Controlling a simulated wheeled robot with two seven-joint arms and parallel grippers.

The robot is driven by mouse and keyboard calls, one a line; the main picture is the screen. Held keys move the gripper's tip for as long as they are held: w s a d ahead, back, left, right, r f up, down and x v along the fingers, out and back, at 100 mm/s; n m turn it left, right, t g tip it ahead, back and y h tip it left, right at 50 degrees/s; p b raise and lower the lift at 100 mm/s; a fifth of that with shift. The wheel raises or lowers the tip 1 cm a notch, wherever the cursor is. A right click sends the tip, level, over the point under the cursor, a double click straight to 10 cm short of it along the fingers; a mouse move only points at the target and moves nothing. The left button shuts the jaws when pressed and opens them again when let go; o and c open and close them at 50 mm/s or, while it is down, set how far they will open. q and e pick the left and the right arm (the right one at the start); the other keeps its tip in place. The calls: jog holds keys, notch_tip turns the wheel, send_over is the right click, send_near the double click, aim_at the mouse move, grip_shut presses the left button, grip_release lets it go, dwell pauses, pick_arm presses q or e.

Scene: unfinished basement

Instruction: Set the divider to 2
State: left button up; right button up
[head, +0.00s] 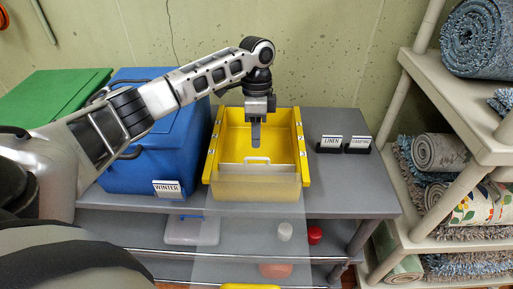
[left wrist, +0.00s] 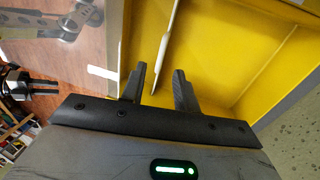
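The yellow bin (head: 238,186) stands on the grey bench, with small white marks along its side rails (head: 301,148), too small to read. A white divider with a loop handle (head: 256,168) stands upright across the bin, towards its front. My left gripper (head: 256,146) points down over the bin, just behind or above the handle. In the left wrist view, my left gripper's fingers (left wrist: 158,88) are apart, and the white divider (left wrist: 170,45) shows edge-on in the gap between them, nearer one finger. I cannot tell whether they touch it.
A blue box labelled WINTER (head: 140,170) stands close to the bin's left. Label stands LINEN (head: 331,143) and CAMPING (head: 358,145) sit to its right. A shelf of rolled rugs (head: 440,152) stands far right. The bench's front right is clear.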

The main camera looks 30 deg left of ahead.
pick_arm(q)
send_over(257, 166)
jog(key=shift+w+a+f, duration=0.15)
jog(key=shift+f, duration=1.15)
jog(key=shift+w+a+f, duration=0.1)
jog(key=shift+f, duration=1.15)
grip_shut()
